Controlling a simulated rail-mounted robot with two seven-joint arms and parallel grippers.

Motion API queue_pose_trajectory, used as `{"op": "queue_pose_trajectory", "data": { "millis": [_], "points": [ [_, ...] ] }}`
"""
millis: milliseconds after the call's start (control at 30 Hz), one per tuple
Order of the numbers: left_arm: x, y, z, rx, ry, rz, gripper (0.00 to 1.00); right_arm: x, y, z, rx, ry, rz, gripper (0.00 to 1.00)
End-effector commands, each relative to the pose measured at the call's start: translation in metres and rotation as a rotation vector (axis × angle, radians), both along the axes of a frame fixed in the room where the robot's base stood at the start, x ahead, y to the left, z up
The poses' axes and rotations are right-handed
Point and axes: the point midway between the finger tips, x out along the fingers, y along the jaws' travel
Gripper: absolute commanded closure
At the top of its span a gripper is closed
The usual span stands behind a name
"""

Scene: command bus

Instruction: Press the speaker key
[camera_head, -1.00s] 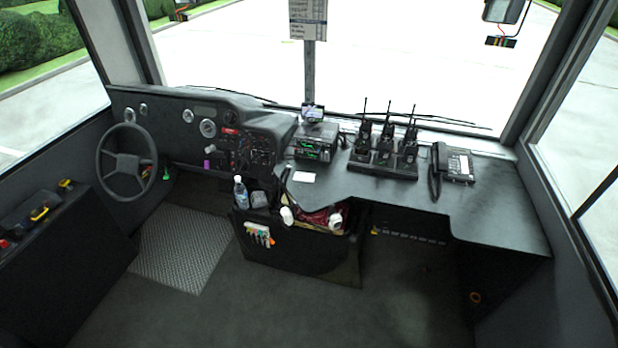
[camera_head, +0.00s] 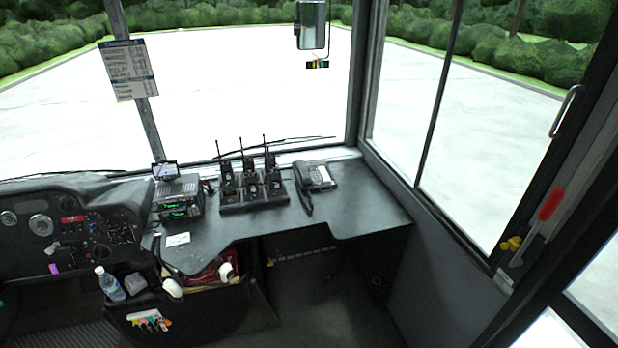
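A black desk telephone (camera_head: 318,176) sits on the dark counter to the right of the radios, its handset (camera_head: 303,192) lying along its left side. Its keys are too small to tell apart, so I cannot pick out the speaker key. Neither of my grippers is in view.
Several handheld radios stand upright in a charger (camera_head: 253,204) left of the telephone. A radio unit (camera_head: 179,197) with green displays is further left. The counter (camera_head: 365,210) is bare right of the telephone. A black bin (camera_head: 225,318) with a bottle (camera_head: 110,283) stands below.

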Motion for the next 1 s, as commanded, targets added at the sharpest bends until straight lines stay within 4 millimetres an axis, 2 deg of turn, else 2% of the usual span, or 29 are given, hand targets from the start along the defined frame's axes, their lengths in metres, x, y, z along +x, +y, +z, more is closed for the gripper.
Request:
{"op": "queue_pose_trajectory", "data": {
  "millis": [367,800,1000],
  "points": [
    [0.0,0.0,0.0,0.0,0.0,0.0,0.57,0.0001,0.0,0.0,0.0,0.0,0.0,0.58],
    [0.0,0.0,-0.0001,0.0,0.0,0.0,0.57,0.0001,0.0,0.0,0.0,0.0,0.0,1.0],
    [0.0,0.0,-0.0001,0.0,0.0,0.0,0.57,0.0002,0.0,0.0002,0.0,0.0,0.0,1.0]
  ]
}}
